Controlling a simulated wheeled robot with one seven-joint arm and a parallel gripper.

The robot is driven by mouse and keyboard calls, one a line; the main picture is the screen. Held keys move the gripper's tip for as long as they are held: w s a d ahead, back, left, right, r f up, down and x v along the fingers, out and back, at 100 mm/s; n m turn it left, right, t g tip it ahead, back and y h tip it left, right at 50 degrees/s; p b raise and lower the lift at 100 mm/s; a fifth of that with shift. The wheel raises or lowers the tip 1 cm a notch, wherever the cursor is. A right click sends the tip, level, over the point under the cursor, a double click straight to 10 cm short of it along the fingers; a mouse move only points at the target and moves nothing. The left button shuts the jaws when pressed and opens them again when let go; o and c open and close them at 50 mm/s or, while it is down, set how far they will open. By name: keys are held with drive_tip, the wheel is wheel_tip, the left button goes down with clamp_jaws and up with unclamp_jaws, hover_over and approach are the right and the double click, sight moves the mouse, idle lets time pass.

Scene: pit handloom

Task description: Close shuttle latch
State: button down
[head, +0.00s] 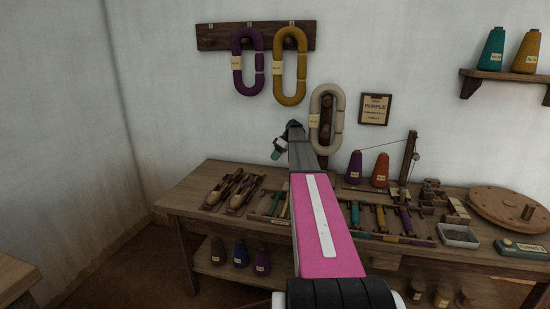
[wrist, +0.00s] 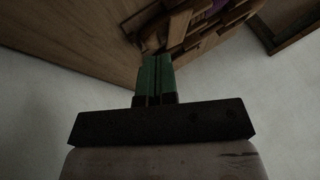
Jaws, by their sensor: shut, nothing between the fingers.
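Wooden boat-shaped shuttles (head: 224,188) lie side by side at the left end of the workbench (head: 180,205). A shuttle latch is too small to make out. My gripper (head: 277,151) is raised in front of the wall, above the bench and up and right of the shuttles, touching nothing visible. In the wrist view its green fingers (wrist: 154,76) are together and empty. Beyond them are wooden pieces with a bit of purple (wrist: 200,25), which I cannot identify for certain. My arm hides part of the bench's middle.
A rack of small bobbins (head: 385,219), purple and orange cones (head: 379,170), a grey tray (head: 459,236) and a round wooden disc (head: 508,208) crowd the bench's right. Yarn hanks (head: 289,66) hang on the wall. More cones (head: 240,254) stand on the lower shelf.

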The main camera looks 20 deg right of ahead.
sight(258, 174)
drive_tip(key=x, duration=0.8)
